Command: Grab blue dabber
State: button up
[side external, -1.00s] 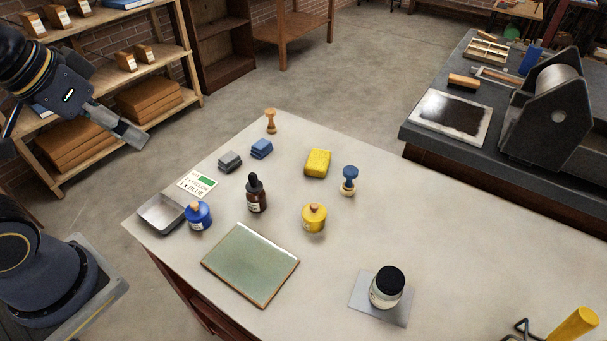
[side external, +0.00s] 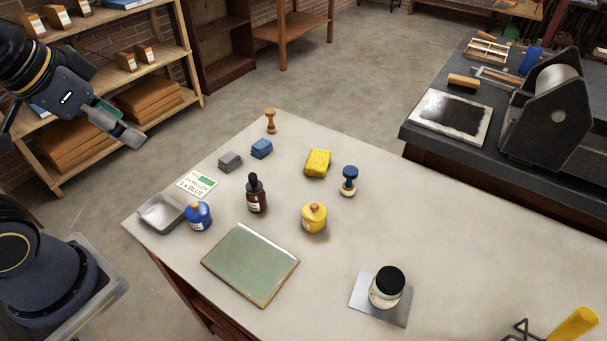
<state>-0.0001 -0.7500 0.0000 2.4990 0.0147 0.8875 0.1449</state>
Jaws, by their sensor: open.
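A round blue dabber (side external: 198,217) with a wooden knob and a white label stands upright on the pale table (side external: 440,235), beside a shallow metal tray at the left edge. A similar yellow one (side external: 314,218) stands near the middle. A blue-handled piece with a pale round base (side external: 349,181) stands farther back to the right. My gripper (side external: 130,138) is open and empty in the upper left, raised and well apart from the table things. Its fingers are seen from the side, so their gap is hard to see.
Near the blue dabber are the metal tray (side external: 161,213), a card (side external: 197,184), a dark dropper bottle (side external: 256,196) and a green plate (side external: 250,265). Grey blocks (side external: 230,162), blue blocks (side external: 262,148) and a wooden stamp (side external: 271,121) stand behind. A black-lidded jar (side external: 387,287) stands front right.

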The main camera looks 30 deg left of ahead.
jog(key=w+a+r+m+t+y, duration=0.2)
jog(key=w+r+m, duration=0.5)
jog(key=w+m, duration=0.45)
jog(key=w+d+f+m, duration=0.2)
jog(key=w+d+m, duration=0.5)
jog(key=w+m, duration=0.45)
jog(key=w+d+f+m, duration=0.6)
jog(key=w+d+f, duration=0.1)
jog(key=d, duration=0.2)
jog(key=w+d+f+m+h, duration=0.1)
jog(key=d+f+m, duration=0.1)
jog(key=d+f, duration=0.5)
jog(key=m+g, duration=0.1)
send_near(351, 171)
jog(key=x, duration=0.4)
jog(key=shift+f, duration=0.2)
jog(key=x, duration=0.6)
jog(key=shift+w, duration=0.1)
grip_shut()
